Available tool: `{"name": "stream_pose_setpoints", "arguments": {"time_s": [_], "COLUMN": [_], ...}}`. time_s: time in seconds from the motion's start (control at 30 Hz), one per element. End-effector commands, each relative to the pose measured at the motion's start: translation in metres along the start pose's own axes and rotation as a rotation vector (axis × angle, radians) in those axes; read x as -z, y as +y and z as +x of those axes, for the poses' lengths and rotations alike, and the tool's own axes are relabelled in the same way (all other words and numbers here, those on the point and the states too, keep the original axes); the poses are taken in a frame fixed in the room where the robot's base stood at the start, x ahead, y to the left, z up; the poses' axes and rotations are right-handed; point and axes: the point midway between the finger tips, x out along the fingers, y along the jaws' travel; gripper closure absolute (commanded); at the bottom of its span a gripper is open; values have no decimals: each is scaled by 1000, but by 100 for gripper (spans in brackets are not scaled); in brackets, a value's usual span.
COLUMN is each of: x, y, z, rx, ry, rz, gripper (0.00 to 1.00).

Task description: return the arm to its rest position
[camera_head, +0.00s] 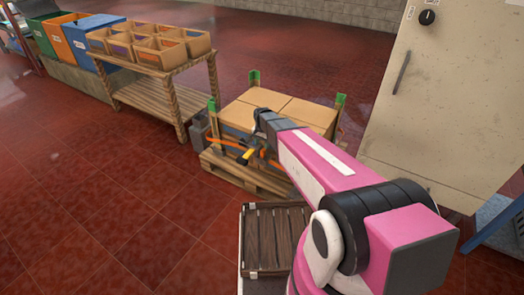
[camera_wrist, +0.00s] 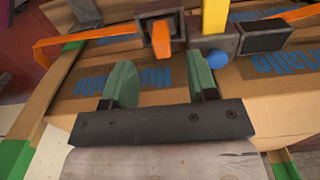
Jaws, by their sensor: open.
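My pink arm (camera_head: 315,160) reaches out over the front of a pallet of cardboard boxes. In the wrist view my gripper (camera_wrist: 161,82) shows its two green fingers spread apart with nothing between them. The fingers are in front of a box face with blue lettering. In the head view the gripper end is small and dark, and its fingers cannot be made out clearly. An orange strap (camera_wrist: 85,37) with a dark buckle (camera_wrist: 160,22) lies just beyond the fingertips, and a yellow part (camera_wrist: 215,15) stands beside it.
The boxes (camera_head: 285,106) stand on a wooden pallet (camera_head: 240,172) with green corner posts. A wooden table (camera_head: 150,88) with cardboard bins is at the back left. A beige cabinet (camera_head: 440,90) stands at the right. A dark slatted crate (camera_head: 275,240) is near me. The red floor at left is clear.

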Motion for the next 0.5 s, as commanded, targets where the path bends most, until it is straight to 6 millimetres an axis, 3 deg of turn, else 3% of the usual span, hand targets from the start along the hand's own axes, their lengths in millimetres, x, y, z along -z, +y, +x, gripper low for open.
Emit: {"name": "stream_pose_setpoints", "arguments": {"time_s": [0.13,0.37,0.5], "x": [0,0,-8], "y": [1,1,25], "z": [-18,-27,-37], "rx": [0,-2,-2], "ry": [0,-1,0], "rz": [0,0,-37], "gripper": [47,47,47]}}
